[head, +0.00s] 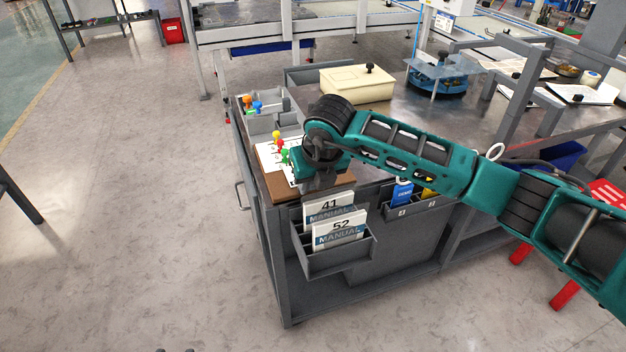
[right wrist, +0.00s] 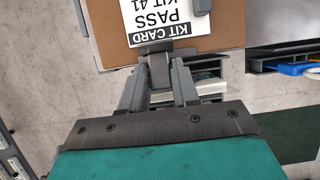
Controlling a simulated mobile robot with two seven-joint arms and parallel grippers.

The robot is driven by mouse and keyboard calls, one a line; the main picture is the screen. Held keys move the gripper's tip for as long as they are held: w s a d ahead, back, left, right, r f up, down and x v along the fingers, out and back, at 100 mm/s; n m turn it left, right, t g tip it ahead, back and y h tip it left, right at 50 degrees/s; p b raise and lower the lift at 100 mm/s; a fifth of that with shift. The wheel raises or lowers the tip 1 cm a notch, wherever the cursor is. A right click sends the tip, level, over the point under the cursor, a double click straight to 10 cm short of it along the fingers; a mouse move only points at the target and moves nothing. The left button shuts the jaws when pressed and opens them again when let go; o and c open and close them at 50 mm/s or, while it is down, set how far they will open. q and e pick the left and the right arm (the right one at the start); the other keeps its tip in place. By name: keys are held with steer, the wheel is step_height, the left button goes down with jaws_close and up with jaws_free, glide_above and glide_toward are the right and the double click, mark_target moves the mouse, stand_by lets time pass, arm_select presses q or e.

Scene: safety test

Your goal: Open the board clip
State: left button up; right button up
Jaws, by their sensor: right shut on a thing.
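A brown clipboard (head: 281,190) lies at the left end of the workbench, partly hidden by my right arm. In the right wrist view the board (right wrist: 223,28) carries a white card (right wrist: 158,18) reading "KIT CARD PASS KIT 41". The grey board clip (right wrist: 160,70) is at the board's near edge, between my right fingers. My right gripper (right wrist: 161,82) is shut on this clip. In the head view my right gripper (head: 318,181) is over the board's near edge, and its fingertips are hard to make out. My left gripper is not in view.
A rack (head: 333,264) of manuals 41 and 52 hangs below the board on the bench front. A cream box (head: 357,84) and a blue round fixture (head: 440,75) stand farther back.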

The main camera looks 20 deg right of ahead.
jaws_close()
steer(key=shift+w+r+g+p, duration=0.2)
steer(key=shift+g+p, duration=0.1)
steer(key=shift+p, duration=0.1)
steer(key=shift+g, duration=0.3)
steer(key=o, duration=0.8)
jaws_free()
steer(key=p+v, duration=0.2)
steer(key=v, duration=1.1)
steer(key=shift+f, duration=0.1)
